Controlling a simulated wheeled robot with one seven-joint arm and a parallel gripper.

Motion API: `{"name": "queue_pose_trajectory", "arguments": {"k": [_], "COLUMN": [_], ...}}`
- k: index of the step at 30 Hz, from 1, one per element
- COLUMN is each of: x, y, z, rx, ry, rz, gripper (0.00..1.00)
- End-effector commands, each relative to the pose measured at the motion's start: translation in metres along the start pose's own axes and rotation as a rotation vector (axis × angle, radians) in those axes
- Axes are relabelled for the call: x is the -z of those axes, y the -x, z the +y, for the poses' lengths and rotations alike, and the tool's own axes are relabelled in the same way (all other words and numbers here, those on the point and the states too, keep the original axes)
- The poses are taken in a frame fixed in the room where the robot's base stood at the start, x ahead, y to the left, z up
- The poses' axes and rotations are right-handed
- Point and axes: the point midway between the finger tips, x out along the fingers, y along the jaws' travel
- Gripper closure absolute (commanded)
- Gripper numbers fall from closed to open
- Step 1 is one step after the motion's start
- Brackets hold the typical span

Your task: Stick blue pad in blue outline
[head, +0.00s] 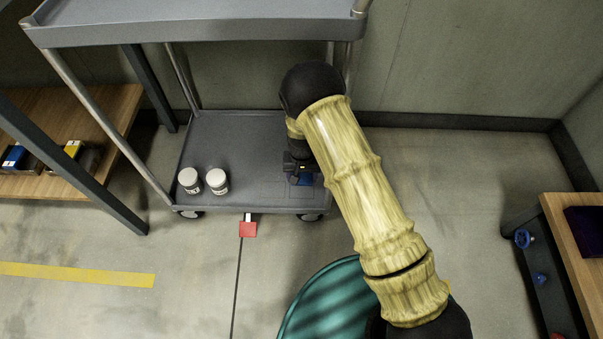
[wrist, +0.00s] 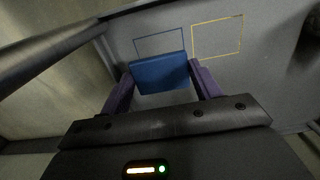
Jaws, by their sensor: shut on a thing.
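A blue pad (wrist: 160,75) is held between the two purple fingers of my gripper (wrist: 160,88) in the wrist view. The blue outline (wrist: 158,42) is drawn on the grey shelf just beyond the pad, and the pad hides its near part. I cannot tell whether the pad touches the shelf. In the head view my gripper (head: 300,178) is low over the right part of the cart's lower shelf, with a little of the blue pad (head: 304,180) showing beneath it.
A yellow outline (wrist: 217,41) lies right of the blue one. Two white jars (head: 203,181) stand on the left of the lower shelf (head: 245,145). The cart's upper shelf (head: 200,22) and posts surround the space. A red tag (head: 248,229) is at the front edge.

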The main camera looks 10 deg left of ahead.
Motion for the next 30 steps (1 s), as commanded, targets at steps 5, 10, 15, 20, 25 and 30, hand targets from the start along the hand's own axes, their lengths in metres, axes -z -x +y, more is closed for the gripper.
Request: {"name": "queue_pose_trajectory", "arguments": {"k": [5, 10, 15, 20, 25, 30], "x": [0.000, 0.000, 0.000, 0.000, 0.000, 0.000], "y": [-0.014, -0.025, -0.035, -0.040, -0.041, -0.040], "z": [-0.001, -0.001, -0.001, -0.001, -0.001, -0.001], "rx": [0.000, -0.001, 0.000, 0.000, 0.000, 0.000], "ry": [0.001, 0.002, 0.002, 0.002, 0.002, 0.002], "rz": [0.000, 0.001, 0.000, 0.000, 0.001, 0.001], "gripper": [0.54, 0.54, 0.54, 0.54, 0.54, 0.54]}}
